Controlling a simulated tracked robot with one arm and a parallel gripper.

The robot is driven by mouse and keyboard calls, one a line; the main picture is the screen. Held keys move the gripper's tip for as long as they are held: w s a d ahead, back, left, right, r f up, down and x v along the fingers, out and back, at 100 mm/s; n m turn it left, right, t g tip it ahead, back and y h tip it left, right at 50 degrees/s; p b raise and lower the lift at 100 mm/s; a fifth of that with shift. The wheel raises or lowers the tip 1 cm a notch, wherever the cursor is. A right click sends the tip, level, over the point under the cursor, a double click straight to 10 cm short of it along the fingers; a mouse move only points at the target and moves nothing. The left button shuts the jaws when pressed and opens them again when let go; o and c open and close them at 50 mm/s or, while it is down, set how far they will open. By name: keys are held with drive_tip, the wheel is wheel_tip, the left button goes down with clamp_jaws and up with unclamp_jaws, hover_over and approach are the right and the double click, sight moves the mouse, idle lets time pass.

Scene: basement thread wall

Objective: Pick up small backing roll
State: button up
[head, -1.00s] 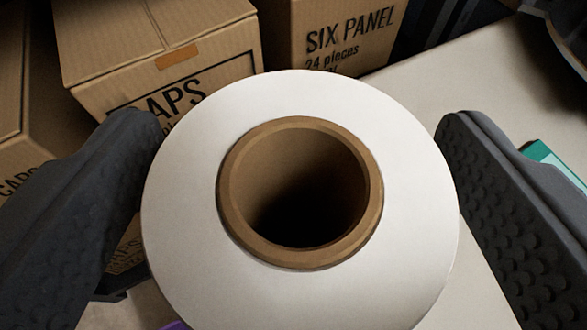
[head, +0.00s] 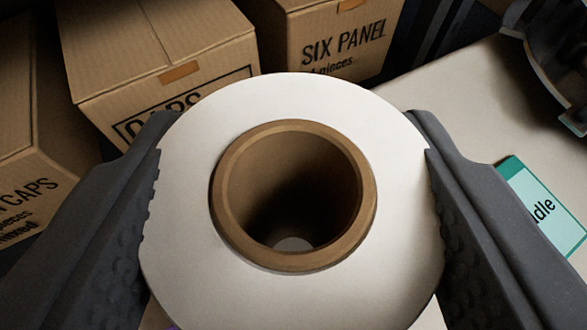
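The small backing roll (head: 185,215) is a white roll with a brown cardboard core, seen from above in the middle of the head view. My gripper (head: 292,125) has one dark, studded finger on each side of it. Both fingers press against the roll's white sides, so the gripper is shut on it. Through the core I see a small patch of pale surface. The underside of the roll is hidden, so I cannot tell whether it rests on the surface or is lifted.
Cardboard cap boxes (head: 160,50) stand behind at the left, with a SIX PANEL box (head: 335,40) to their right. A pale tabletop (head: 450,95) extends right. On it lie a teal-edged label card (head: 540,205), partly hidden by my right finger, and a dark curved object (head: 550,60).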

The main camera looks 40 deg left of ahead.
wheel_tip(320, 180, up, 26)
drive_tip(key=p, duration=0.5)
idle(0.3)
